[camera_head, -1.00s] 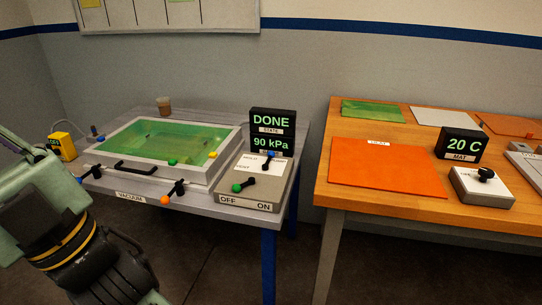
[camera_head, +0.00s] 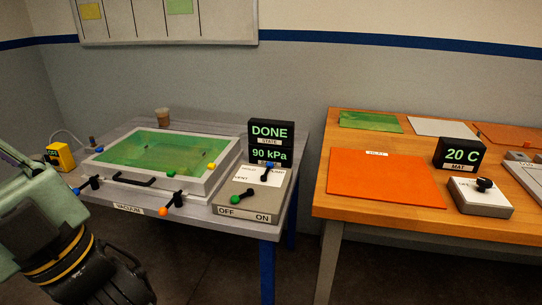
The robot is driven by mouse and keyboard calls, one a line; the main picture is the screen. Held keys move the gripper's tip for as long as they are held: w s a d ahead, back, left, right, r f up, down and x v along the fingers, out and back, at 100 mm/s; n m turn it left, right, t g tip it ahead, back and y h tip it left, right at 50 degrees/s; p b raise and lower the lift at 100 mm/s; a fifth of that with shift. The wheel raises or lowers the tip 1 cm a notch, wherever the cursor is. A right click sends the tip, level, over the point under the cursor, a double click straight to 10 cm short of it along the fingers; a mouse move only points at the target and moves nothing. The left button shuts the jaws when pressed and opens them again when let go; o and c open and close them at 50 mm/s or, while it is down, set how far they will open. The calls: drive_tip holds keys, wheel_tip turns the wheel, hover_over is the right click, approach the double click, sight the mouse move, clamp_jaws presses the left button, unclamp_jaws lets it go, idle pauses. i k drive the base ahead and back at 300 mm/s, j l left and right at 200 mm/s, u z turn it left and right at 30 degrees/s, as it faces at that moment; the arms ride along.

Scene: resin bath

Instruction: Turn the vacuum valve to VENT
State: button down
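The vacuum control box (camera_head: 248,200) stands at the right end of the grey table. It has a blue-tipped black lever (camera_head: 268,172) on a white plate marked HOLD, VENT and a partly hidden word, apparently PUMP. The blue tip points to the back, not at VENT on the left. A green-tipped lever (camera_head: 243,197) sits nearer the front, above OFF and ON, its green end on the OFF side. The displays behind read DONE (camera_head: 270,132) and 90 kPa (camera_head: 270,154). My gripper (camera_head: 122,288) is at the lower left, well away from the box. Its fingers cannot be made out.
The framed bath (camera_head: 215,178) with a green surface and black handles lies left of the box. A cup (camera_head: 162,115) and a yellow device (camera_head: 61,156) stand near it. A wooden table (camera_head: 350,208) with an orange mat (camera_head: 387,180) stands right, across a gap.

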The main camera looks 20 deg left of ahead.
sight(269, 165)
drive_tip(key=i+l+u, duration=0.1)
drive_tip(key=i, duration=0.85)
